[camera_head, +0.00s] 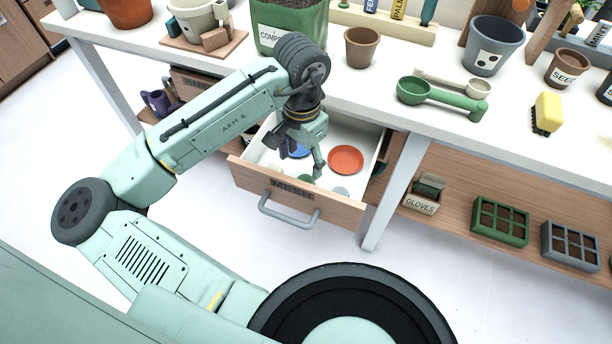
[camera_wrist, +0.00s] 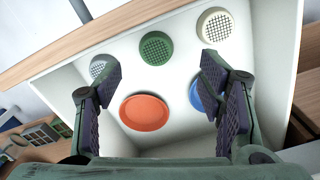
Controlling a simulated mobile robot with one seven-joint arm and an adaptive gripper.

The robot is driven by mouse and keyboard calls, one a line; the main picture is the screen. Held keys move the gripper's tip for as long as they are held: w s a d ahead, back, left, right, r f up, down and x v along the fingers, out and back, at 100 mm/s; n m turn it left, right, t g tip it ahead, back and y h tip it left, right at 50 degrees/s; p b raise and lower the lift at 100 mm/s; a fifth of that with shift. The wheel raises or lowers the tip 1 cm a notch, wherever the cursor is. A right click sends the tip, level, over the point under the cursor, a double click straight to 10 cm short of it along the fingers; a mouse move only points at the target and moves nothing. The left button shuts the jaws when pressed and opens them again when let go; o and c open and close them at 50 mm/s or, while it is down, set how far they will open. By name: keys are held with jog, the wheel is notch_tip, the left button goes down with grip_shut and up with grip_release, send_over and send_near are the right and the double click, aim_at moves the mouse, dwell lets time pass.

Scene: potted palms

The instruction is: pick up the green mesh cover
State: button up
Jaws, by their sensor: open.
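The green mesh cover (camera_wrist: 156,48) is a round disc with a grid top, lying on the white floor of the open drawer (camera_head: 337,205). In the head view only a bit of green (camera_head: 306,178) shows near the drawer front, partly hidden by the front panel. My gripper (camera_head: 302,162) is over the drawer, pointing down. In the wrist view my gripper (camera_wrist: 158,78) has its fingers wide apart with nothing between them. The green cover appears between and beyond the fingertips, apart from both.
Around it in the drawer lie a grey mesh disc (camera_wrist: 100,66), a cream mesh disc (camera_wrist: 215,25), an orange-red disc (camera_wrist: 146,113) and a blue disc (camera_wrist: 197,97) partly behind a finger. The drawer walls enclose them. The bench top (camera_head: 325,97) overhangs behind.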

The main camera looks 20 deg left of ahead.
aim_at(305, 177)
jog(key=shift+d+f+p, duration=0.2)
jog(key=shift+f, duration=1.6)
jog(key=shift+d+f+p, duration=0.15)
jog(key=shift+f+p, duration=0.05)
jog(key=shift+f, duration=1.55)
jog(key=shift+c, duration=0.3)
jog(key=c, duration=0.9)
jog(key=shift+o, duration=0.2)
notch_tip(305, 177, up, 10)
jog(key=shift+w+d, duration=0.15)
jog(key=shift+w, duration=0.05)
